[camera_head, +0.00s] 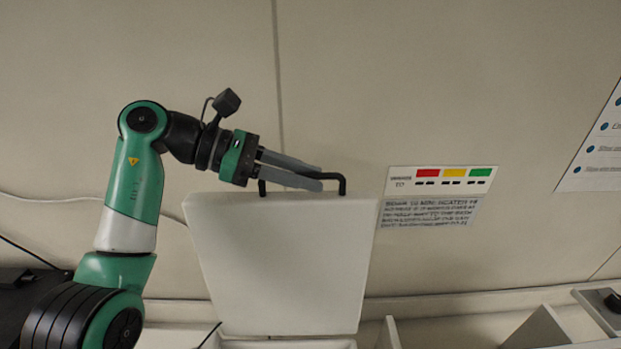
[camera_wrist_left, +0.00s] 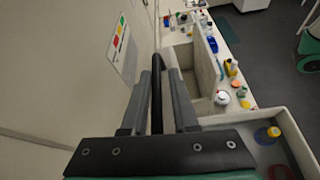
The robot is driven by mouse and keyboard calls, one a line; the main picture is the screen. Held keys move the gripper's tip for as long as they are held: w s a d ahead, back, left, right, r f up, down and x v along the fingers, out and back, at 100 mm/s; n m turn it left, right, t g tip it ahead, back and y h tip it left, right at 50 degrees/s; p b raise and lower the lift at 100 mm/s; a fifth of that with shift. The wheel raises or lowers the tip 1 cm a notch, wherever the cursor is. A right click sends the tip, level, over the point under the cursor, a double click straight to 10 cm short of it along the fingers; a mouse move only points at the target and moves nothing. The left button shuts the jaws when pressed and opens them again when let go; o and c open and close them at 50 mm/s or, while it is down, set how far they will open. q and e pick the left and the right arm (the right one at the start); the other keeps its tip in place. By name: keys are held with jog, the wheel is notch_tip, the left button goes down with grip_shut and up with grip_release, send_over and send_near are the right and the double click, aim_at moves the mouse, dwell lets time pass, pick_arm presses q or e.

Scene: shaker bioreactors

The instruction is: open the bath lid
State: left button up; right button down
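The bath lid (camera_head: 283,265) is a pale panel standing nearly upright near the wall in the head view. A black bar handle (camera_head: 342,184) sits along its top edge, and it also shows in the left wrist view (camera_wrist_left: 156,105). My left gripper (camera_head: 321,178) is at the handle, its two grey fingers lying along the bar. In the left wrist view the bar runs between the fingers (camera_wrist_left: 168,72), with a gap visible beside it, so they look open around it. The bath's opening is hidden in the head view. My right gripper is out of view.
A wall label with red, yellow and green blocks (camera_head: 453,173) is right of the lid. A poster (camera_head: 598,150) is at the far right. The left wrist view shows a grey trough (camera_wrist_left: 205,62), small bottles on a bench (camera_wrist_left: 232,68) and a pale tray (camera_wrist_left: 290,118).

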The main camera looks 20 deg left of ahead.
pick_arm(q)
notch_tip(320, 180, up, 4)
jog(key=b, duration=0.1)
send_over(245, 199)
jog(key=shift+a, duration=0.1)
